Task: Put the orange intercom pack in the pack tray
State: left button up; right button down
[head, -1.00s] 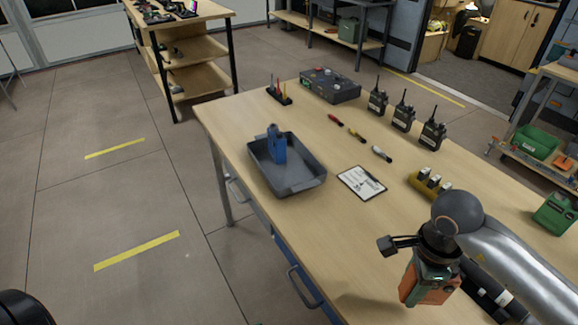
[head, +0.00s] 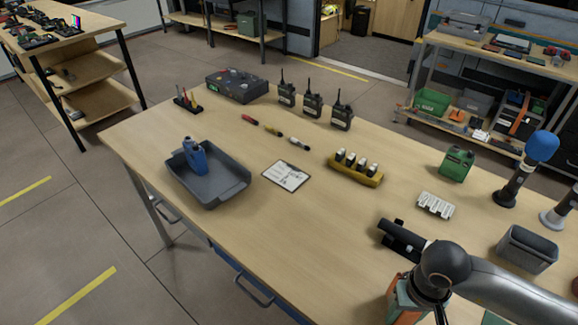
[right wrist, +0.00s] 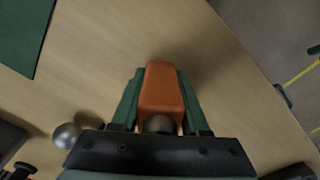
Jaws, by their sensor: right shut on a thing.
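The orange intercom pack (right wrist: 162,88) is held between the green fingers of my right gripper (right wrist: 160,108) in the right wrist view. In the head view the right gripper (head: 403,307) is at the bottom, right of centre, over the near part of the table, with a little of the orange pack showing. The grey tray (head: 228,188) is at the table's left side, well to the left of the gripper. A blue pack (head: 194,156) stands in it, and much of its floor is bare. My left gripper is not in view.
A clipboard (head: 286,176) lies right of the tray, with a yellow charger (head: 356,170) beyond. A green pack (head: 456,163) and grey bin (head: 526,249) are right. The table's front middle is clear.

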aim_at(219, 185)
jog(key=i+j, duration=0.1)
jog(key=j, duration=0.45)
jog(key=i+j, duration=0.1)
jog(key=j, duration=1.05)
jog(key=i+j, duration=0.15)
jog(key=j, duration=0.4)
jog(key=z, duration=0.05)
